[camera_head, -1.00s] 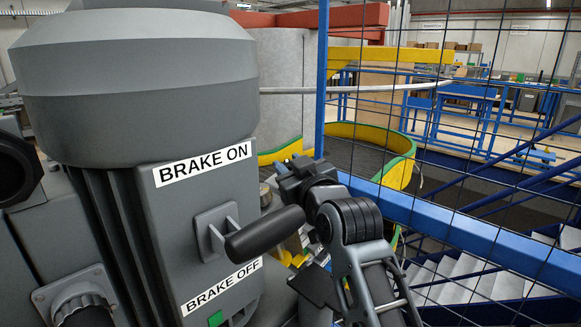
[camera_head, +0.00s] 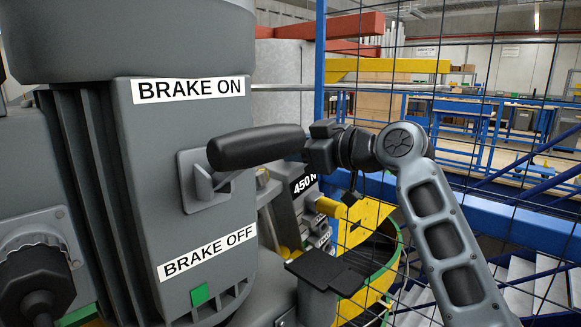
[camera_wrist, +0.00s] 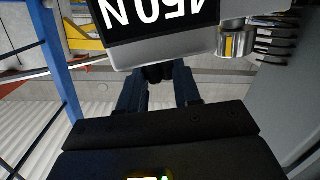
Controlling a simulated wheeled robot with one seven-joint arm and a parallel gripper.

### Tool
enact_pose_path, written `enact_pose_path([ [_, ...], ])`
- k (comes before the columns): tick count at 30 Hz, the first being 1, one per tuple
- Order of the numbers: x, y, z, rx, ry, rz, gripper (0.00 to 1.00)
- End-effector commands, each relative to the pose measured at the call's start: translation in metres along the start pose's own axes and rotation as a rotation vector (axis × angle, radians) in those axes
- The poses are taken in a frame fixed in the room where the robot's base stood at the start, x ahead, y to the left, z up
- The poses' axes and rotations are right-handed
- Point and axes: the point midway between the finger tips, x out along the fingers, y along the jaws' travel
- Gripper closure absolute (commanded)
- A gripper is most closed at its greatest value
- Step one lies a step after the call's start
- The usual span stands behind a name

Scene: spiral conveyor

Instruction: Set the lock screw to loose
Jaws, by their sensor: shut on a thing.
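A small dark knob (camera_wrist: 156,73), which I take to be the lock screw, sits just below the black 450 N plate (camera_wrist: 150,20) in the wrist view, where the plate appears upside down. My gripper (camera_wrist: 158,88) has its two dark fingers on either side of this knob and is shut on it. In the head view the 450 N plate (camera_head: 303,183) shows just below my gripper (camera_head: 318,152). There the fingertips and the knob are hard to make out, partly hidden behind the brake lever's grip. The screw's setting cannot be read.
The black brake lever (camera_head: 258,146) on the grey motor housing (camera_head: 135,190) overlaps my gripper in the head view. A blue-framed mesh fence (camera_head: 500,220) stands at right. A metal and brass cylinder (camera_wrist: 233,43) is close beside the plate.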

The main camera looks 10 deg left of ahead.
Motion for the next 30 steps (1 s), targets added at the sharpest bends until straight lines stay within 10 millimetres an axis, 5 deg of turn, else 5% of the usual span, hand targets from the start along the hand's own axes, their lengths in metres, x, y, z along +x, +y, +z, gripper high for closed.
enact_pose_path([
  [25, 0.0006, 0.002, 0.0003, -0.014, -0.002, -0.152, 0.98],
  [26, 0.0007, 0.002, 0.0003, -0.014, -0.002, -0.152, 0.65],
  [30, 0.0007, 0.002, 0.0003, -0.014, -0.002, -0.151, 0.52],
])
